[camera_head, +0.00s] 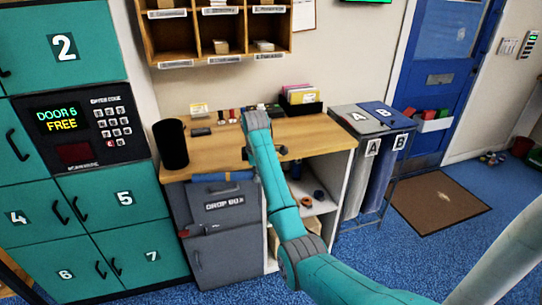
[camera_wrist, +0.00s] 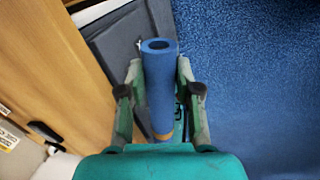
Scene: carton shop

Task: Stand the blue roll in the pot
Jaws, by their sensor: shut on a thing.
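The blue roll (camera_wrist: 160,95) is a hollow tube between the two fingers of my gripper (camera_wrist: 160,85) in the wrist view. Its open end points away from the palm. My gripper is shut on it, with a finger on each side, out in front of the wooden desk. The pot (camera_head: 171,146) looks like the tall black cylinder standing upright at the left end of the desk top. Its inside is not visible.
The desk top (camera_head: 222,146) carries small items and a black tray of cards (camera_head: 301,104) at the back. A grey drop box (camera_head: 222,212) stands below, beside open shelves. Teal lockers (camera_head: 110,200) stand left of the pot; bins A and B (camera_head: 372,120) stand right.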

